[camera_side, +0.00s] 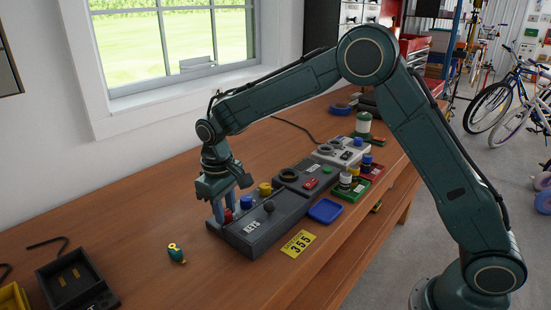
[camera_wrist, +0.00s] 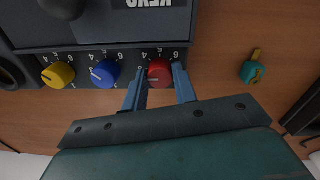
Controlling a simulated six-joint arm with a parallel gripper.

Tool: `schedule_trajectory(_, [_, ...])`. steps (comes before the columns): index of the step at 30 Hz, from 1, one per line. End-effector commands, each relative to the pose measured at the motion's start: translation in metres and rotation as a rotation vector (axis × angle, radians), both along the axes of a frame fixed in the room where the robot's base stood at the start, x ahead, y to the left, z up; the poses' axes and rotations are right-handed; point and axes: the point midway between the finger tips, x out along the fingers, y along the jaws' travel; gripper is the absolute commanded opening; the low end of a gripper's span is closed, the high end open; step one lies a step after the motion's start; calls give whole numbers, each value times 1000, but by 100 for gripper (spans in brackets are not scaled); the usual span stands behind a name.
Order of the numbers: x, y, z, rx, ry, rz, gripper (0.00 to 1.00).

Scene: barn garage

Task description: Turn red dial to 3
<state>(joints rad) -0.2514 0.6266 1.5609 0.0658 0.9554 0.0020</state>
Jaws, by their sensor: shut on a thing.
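The red dial (camera_wrist: 159,72) is on the front of a dark grey panel box (camera_side: 264,224), at the right end of a row of dials in the wrist view. In the side view the red dial (camera_side: 228,215) is partly hidden by my gripper (camera_side: 231,207). My gripper (camera_wrist: 161,76) is shut on the red dial, with one blue-grey finger on each side of it. A pale pointer mark on the dial seems to face left in the wrist view. Numbers 4 to 6 show above it; the numbers at its left are hard to read beside the finger.
The blue dial (camera_wrist: 105,74) and yellow dial (camera_wrist: 58,75) sit left of the red one. A teal and yellow object (camera_side: 176,253) lies on the wooden bench. A yellow card (camera_side: 298,244) and blue tray (camera_side: 326,210) lie beside the box.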

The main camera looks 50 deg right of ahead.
Motion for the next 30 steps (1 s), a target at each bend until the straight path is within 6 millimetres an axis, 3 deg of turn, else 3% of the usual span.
schedule_trajectory(8, [0, 0, 0, 0, 0, 1, 5])
schedule_trajectory(9, [0, 0, 0, 0, 0, 0, 30])
schedule_trajectory(12, [0, 0, 0, 0, 0, 0, 50])
schedule_trajectory(23, [0, 0, 1, 0, -1, 0, 50])
schedule_trajectory(30, [1, 1, 16, 1, -3, 0, 50])
